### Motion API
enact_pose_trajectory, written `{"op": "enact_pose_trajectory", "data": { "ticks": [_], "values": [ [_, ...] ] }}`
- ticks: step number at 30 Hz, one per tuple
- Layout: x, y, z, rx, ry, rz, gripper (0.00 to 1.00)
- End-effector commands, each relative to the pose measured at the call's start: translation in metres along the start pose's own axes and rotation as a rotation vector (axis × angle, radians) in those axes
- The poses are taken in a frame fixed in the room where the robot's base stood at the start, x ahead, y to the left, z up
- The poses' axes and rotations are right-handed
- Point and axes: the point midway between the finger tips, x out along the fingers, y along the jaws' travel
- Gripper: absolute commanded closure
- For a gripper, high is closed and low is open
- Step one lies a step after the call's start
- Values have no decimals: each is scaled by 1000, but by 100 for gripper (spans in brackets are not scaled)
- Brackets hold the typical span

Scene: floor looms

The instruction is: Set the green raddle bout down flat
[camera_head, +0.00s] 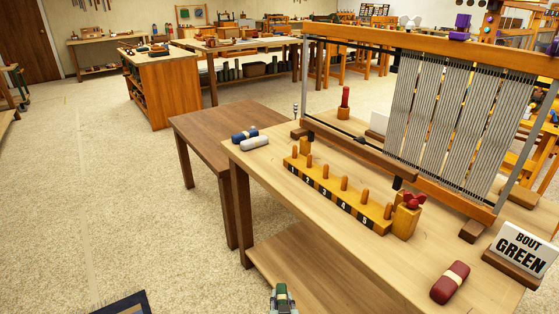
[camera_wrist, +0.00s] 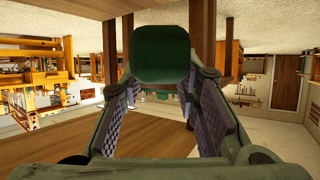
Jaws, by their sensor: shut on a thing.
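The green raddle bout (camera_head: 281,291) shows at the bottom edge of the head view, held in my gripper (camera_head: 283,300), which is largely cut off by the frame. In the wrist view the bout (camera_wrist: 163,55) is a dark green rounded block between the fingertips of my gripper (camera_wrist: 163,78). The gripper is shut on it. In the head view the bout appears in front of the pale workbench (camera_head: 330,240), left of its near edge. Its far end and its full tilt are hidden.
On the bench lie a dark red bout (camera_head: 450,282), a blue bout (camera_head: 244,134) and a grey bout (camera_head: 254,143). A numbered peg rack (camera_head: 335,195), a loom frame (camera_head: 395,168) and a "BOUT GREEN" sign (camera_head: 522,250) also stand there. A brown table (camera_head: 205,130) adjoins it.

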Motion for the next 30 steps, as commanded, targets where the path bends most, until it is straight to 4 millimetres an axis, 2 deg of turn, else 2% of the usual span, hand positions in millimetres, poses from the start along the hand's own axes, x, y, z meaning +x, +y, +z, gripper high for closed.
{"op": "enact_pose_trajectory", "data": {
  "ticks": [1, 5, 15, 20, 27, 30],
  "values": [
    [5, -3, 9, 3, 5, 17, 100],
    [12, -7, 20, 9, 25, 45, 100],
    [11, -6, 21, 8, 32, 42, 100],
    [-2, 1, 19, -9, 32, -3, 100],
    [-34, -4, -5, -83, 34, -169, 100],
    [-42, -8, -12, -102, 33, -212, 100]
  ]
}}
